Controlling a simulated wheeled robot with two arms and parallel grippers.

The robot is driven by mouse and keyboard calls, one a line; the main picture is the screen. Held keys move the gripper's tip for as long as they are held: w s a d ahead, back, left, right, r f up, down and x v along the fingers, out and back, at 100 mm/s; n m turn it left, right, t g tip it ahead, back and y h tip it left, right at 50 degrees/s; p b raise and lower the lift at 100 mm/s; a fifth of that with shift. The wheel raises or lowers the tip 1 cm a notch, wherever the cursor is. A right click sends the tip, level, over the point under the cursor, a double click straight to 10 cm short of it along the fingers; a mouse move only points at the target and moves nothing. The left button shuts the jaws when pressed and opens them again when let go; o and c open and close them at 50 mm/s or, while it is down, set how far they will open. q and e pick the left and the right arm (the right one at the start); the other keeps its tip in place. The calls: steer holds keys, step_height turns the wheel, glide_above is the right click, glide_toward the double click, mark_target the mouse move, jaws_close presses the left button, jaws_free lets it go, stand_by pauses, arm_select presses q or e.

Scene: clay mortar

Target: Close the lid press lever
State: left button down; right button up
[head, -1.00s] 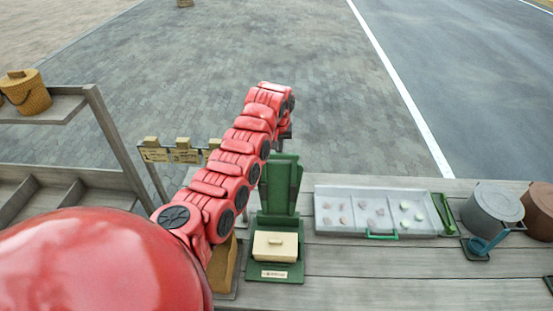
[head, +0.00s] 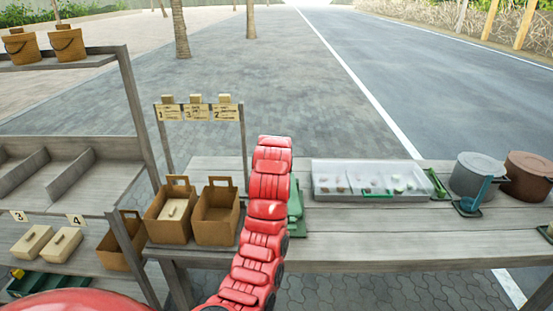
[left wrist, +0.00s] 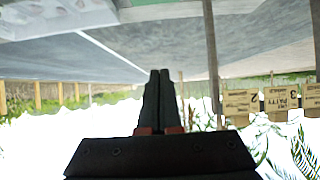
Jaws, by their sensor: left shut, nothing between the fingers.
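The green lid press (head: 296,215) stands on the grey wooden table. My red left arm covers most of it in the head view, so only a green strip shows to the right of the arm. The lever's position and the box in the press are hidden. My left gripper (left wrist: 163,100) shows in the left wrist view with its two dark fingers together and nothing between them. In the head view the gripper is hidden behind the arm's far end. My right gripper is in neither view.
Two brown carriers (head: 217,215) stand left of the arm, below a sign rack (head: 197,113). A clear-lidded tray (head: 370,180), a grey pot (head: 478,175) and a brown pot (head: 528,177) stand to the right.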

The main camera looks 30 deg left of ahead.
arm_select(q)
steer(key=s+d+f+t+y+b, duration=0.2)
steer(key=s+d+f+t+b, duration=0.1)
steer(key=f+b, duration=0.8)
steer(key=s+d+f+t+y+b, duration=0.3)
steer(key=s+f+t+b, duration=0.2)
steer(key=f+b, duration=0.6)
steer(key=shift+s+f+b, duration=0.25)
steer(key=shift+s+b, duration=0.15)
steer(key=shift+s, duration=0.4)
steer(key=shift+r, duration=0.1)
step_height(320, 180, up, 4)
steer(key=p, duration=0.2)
steer(key=v, duration=1)
steer(key=shift+f+t, duration=0.3)
steer(key=shift+f, duration=0.1)
steer(key=shift+w, duration=0.1)
